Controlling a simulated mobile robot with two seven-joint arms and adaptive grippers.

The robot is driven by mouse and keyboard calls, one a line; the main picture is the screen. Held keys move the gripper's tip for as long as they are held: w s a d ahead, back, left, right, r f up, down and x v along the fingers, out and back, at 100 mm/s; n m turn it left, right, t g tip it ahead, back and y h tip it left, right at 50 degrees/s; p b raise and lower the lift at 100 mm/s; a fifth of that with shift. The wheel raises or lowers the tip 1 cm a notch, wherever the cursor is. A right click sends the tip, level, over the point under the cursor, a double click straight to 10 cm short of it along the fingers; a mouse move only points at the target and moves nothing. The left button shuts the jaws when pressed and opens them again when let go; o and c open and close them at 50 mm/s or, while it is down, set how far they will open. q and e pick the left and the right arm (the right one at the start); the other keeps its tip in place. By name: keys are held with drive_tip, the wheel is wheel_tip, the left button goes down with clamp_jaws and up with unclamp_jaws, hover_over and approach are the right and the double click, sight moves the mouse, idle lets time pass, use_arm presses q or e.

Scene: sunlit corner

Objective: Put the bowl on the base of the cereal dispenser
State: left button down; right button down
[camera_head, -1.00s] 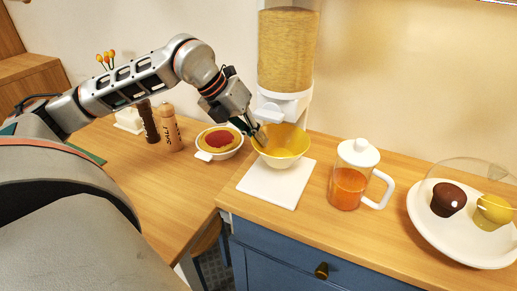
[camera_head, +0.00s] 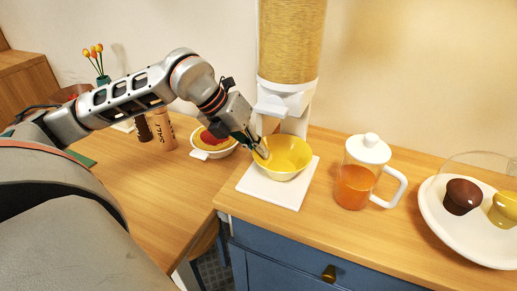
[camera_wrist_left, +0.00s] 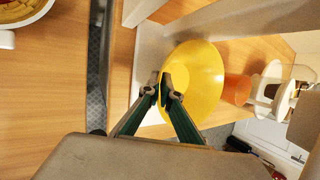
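The bowl (camera_head: 290,158), yellow inside and pale outside, is upright over the flat white base (camera_head: 268,192) of the cereal dispenser (camera_head: 290,45). It looks to be on or just above the base; the exact contact under it is hidden. My left gripper (camera_head: 262,150) is at the bowl's left rim. In the left wrist view the two fingertips (camera_wrist_left: 160,90) pinch the near rim of the bowl (camera_wrist_left: 198,85), one on each side. The dispenser's white spout (camera_head: 285,100) is above and behind the bowl. My right gripper is not in view.
A glass jug of orange drink (camera_head: 360,175) stands right of the base. A white plate with muffins (camera_head: 440,220) is farther right. A white dish with red filling (camera_head: 213,142) and wooden mills (camera_head: 163,135) stand left. A blue cabinet (camera_head: 290,265) is below the counter's front edge.

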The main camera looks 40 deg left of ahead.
use_arm(q)
drive_tip(key=shift+f, duration=0.2)
drive_tip(key=c, duration=2.3)
unclamp_jaws()
drive_tip(key=shift+r, duration=0.1)
drive_tip(key=shift+r, duration=0.25)
drive_tip(key=p+v, duration=0.1)
drive_tip(key=v, duration=1)
drive_tip(key=shift+s+a+r, duration=0.25)
drive_tip(key=shift+r, duration=0.05)
